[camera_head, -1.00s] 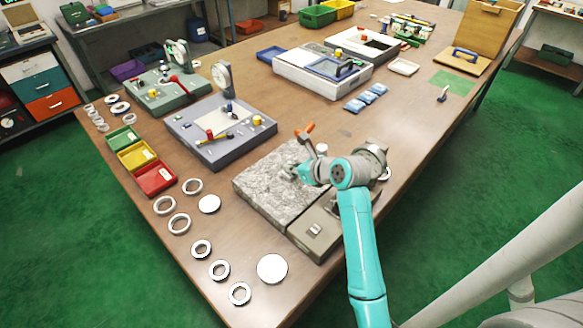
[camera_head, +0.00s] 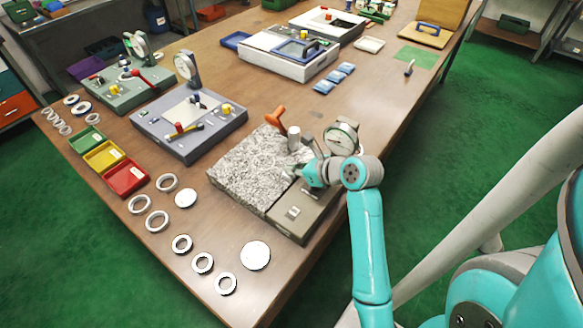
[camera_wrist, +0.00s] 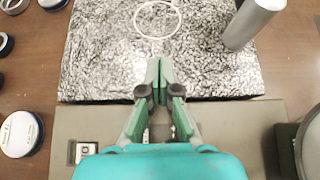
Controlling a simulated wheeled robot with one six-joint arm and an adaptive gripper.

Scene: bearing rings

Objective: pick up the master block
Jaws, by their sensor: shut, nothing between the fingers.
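I cannot tell for sure which thing is the master block. A plain grey metal cylinder (camera_head: 294,138) stands upright on the speckled stone plate (camera_head: 235,178). The wrist view shows the cylinder (camera_wrist: 250,24) at the upper right, and a thin pale ring (camera_wrist: 157,19) on the plate (camera_wrist: 95,60). A grey-green case (camera_head: 300,212) lies against the plate's near side; it also shows in the wrist view (camera_wrist: 235,125). My gripper (camera_head: 302,172) is over the border of plate and case. Its green fingertips (camera_wrist: 160,70) are together and empty, apart from the cylinder. My wrist hides part of the case.
Rings and a pale disc (camera_head: 256,255) lie along the left edge. Green, yellow and red trays (camera_head: 125,178) and a grey fixture board (camera_head: 190,122) stand farther left.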

